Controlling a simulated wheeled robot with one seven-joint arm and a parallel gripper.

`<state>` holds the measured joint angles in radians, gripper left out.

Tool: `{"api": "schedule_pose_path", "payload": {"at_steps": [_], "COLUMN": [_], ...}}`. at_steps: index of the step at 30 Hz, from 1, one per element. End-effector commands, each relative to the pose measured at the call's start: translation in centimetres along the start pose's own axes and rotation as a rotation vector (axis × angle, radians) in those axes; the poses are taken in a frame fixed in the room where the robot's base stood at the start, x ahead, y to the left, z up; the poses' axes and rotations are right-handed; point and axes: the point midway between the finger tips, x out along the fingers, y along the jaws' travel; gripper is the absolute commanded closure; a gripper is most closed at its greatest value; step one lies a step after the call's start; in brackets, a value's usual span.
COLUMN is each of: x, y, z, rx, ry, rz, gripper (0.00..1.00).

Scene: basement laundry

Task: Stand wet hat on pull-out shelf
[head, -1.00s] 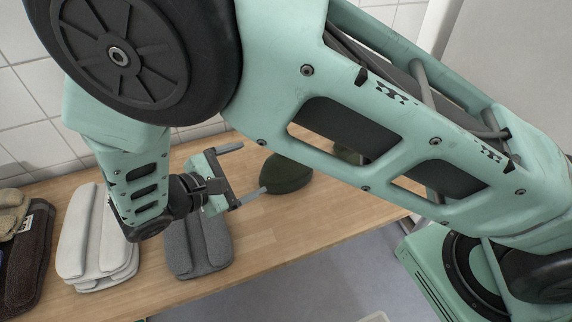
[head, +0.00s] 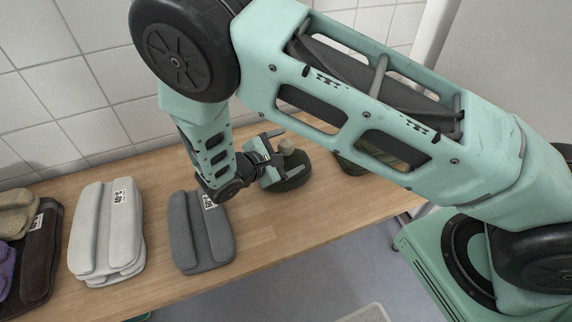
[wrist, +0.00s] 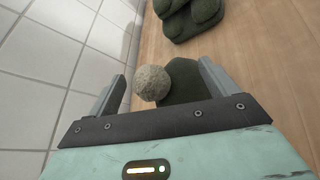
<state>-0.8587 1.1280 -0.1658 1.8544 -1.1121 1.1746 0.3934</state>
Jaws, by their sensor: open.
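A dark green hat (head: 294,184) with a pale grey bobble (head: 287,146) sits on the wooden surface (head: 255,235). My gripper (head: 287,153) is open at the hat, its fingers on either side of the bobble in the head view. In the wrist view the bobble (wrist: 153,83) lies between the open fingers (wrist: 162,70), nearer the left one, with the green hat body (wrist: 186,80) beyond and to the right. I cannot tell whether a finger touches it. I cannot tell whether this wooden surface is the pull-out shelf.
Dark green folded items (wrist: 190,18) lie beyond the hat, partly behind my arm in the head view. Grey (head: 203,232) and white (head: 105,235) folded stacks and a brown one (head: 35,255) stand to the left. A tiled wall (head: 70,90) runs close behind.

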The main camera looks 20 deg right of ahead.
Motion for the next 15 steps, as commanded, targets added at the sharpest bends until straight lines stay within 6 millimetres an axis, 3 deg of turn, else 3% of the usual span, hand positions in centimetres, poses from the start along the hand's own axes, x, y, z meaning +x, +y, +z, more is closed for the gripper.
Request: {"api": "schedule_pose_path", "payload": {"at_steps": [9, 15], "x": [0.63, 0.60], "y": [-0.02, -0.04], "z": [-0.03, -0.03], "rx": [0.000, 0.000], "ry": [0.001, 0.001], "rz": [0.000, 0.000], "gripper": [0.15, 0.70]}}
